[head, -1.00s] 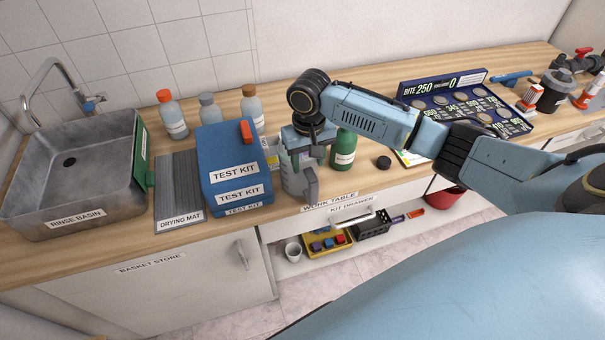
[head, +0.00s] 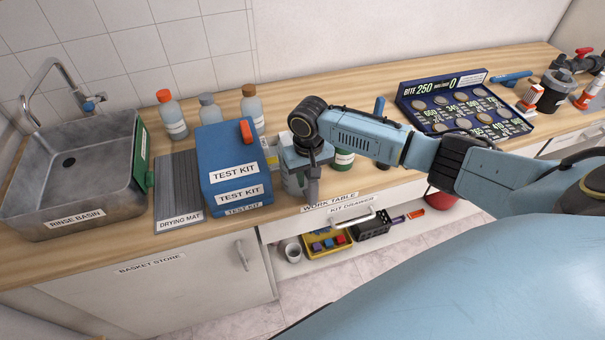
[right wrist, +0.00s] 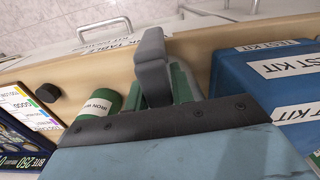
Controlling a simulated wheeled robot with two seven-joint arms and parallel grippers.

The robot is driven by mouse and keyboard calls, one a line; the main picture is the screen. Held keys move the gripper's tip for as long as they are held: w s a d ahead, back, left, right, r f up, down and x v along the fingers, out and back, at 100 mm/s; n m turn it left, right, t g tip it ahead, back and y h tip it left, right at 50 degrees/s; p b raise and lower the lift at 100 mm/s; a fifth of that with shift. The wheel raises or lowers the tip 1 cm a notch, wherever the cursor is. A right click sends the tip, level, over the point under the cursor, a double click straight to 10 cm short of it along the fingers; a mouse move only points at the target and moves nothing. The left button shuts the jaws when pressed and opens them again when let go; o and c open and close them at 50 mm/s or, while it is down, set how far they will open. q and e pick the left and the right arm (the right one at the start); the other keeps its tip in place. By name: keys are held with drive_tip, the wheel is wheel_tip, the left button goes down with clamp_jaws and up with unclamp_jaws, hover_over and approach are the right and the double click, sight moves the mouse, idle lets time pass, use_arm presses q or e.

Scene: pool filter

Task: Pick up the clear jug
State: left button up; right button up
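The clear jug (head: 291,184) stands on the work table, right of the blue test kit box, and is mostly hidden behind my right gripper. My right gripper (head: 313,188) points down at the jug, its grey fingers low beside or over it. In the right wrist view the grey fingers (right wrist: 152,68) overlap each other in front of a greenish, see-through shape. I cannot tell whether they are closed on the jug. My left gripper is not in view.
The test kit box (head: 232,165) stands close on the left. A green bottle (head: 344,160) is close on the right; it also shows in the right wrist view (right wrist: 97,104). Capped bottles (head: 252,108) stand behind. The drying mat (head: 180,188) and rinse basin (head: 72,190) are further left.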

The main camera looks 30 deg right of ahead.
clamp_jaws()
